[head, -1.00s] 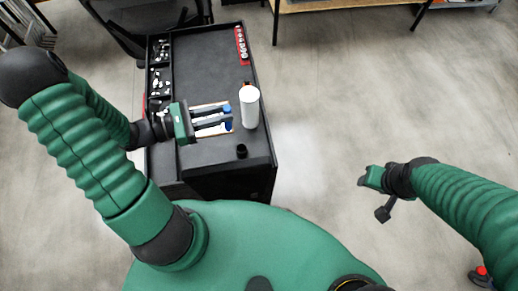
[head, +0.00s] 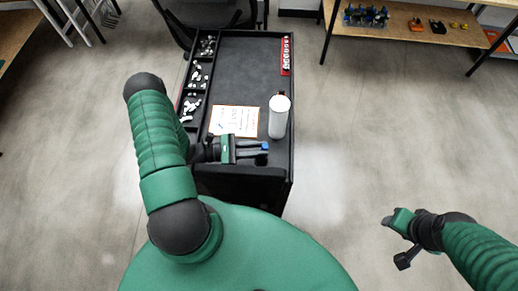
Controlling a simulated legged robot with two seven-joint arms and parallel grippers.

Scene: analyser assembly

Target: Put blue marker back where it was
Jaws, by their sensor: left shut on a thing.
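My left gripper (head: 262,151) is shut on the blue marker (head: 265,146), at the near end of the black cart top. Only a small blue part of the marker shows at the fingertips; the fingers hide the rest. A small black cup (head: 262,161) shows partly, just below the fingertips in the picture. I cannot tell whether the marker is above the cup or partly in it. My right gripper (head: 390,218) is over the floor at the right, away from the cart, and its jaw state is unclear.
A white bottle (head: 279,117) stands close to the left fingertips. A paper sheet with an orange border (head: 233,110) lies behind the gripper. Small parts fill the left compartments (head: 194,82). A red strip (head: 286,57) lies at the far right. The cart's far middle is clear.

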